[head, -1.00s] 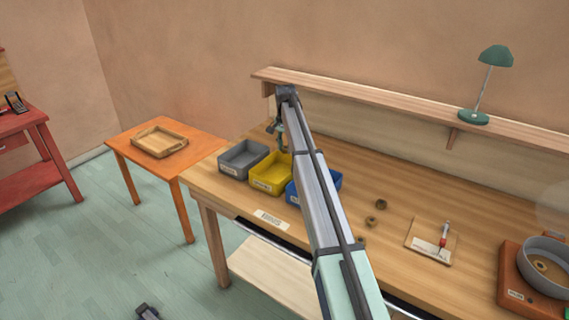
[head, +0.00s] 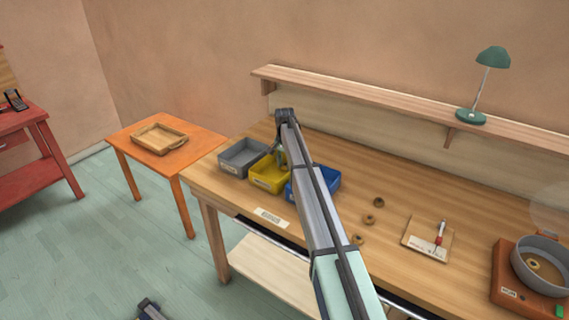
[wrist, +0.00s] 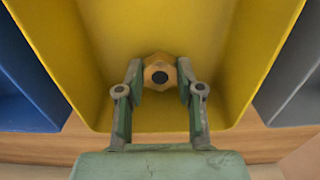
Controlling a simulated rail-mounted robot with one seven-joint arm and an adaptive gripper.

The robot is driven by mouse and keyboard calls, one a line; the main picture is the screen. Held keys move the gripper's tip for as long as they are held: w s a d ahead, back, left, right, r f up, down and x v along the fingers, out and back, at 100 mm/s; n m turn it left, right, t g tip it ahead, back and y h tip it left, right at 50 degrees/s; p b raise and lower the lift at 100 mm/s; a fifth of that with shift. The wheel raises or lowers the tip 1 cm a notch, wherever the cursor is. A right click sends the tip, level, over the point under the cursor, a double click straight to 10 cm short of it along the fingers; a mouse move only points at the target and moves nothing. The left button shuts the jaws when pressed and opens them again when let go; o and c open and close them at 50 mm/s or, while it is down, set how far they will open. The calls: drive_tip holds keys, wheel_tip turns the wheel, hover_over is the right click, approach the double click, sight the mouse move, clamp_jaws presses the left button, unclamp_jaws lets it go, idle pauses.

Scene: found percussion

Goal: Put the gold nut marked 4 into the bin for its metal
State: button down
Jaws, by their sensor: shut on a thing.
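In the wrist view my gripper (wrist: 159,80) is shut on a gold nut (wrist: 159,62), a hex nut with a dark hole; no number can be read on it. The nut is held between the fingertips over the inside of the yellow bin (wrist: 90,30). In the head view the yellow bin (head: 267,183) stands between the grey bin (head: 237,165) and the blue bin (head: 325,181). My gripper (head: 281,160) shows there at the yellow bin, partly hidden by my arm. The writing on the bin labels is too small to read.
Several brownish nuts (head: 369,219) lie on the workbench (head: 400,190) right of my arm. A small board with a red-tipped tool (head: 439,236) and a round pan on an orange base (head: 508,277) are further right. A shelf (head: 380,101) runs behind the bins.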

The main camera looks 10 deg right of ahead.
sight(285, 165)
drive_tip(key=shift+f, duration=0.15)
drive_tip(key=c, duration=0.7)
unclamp_jaws()
drive_tip(key=shift+c, duration=0.2)
wheel_tip(285, 165, up, 12)
drive_tip(key=b, duration=0.3)
drive_tip(key=shift+r, duration=0.2)
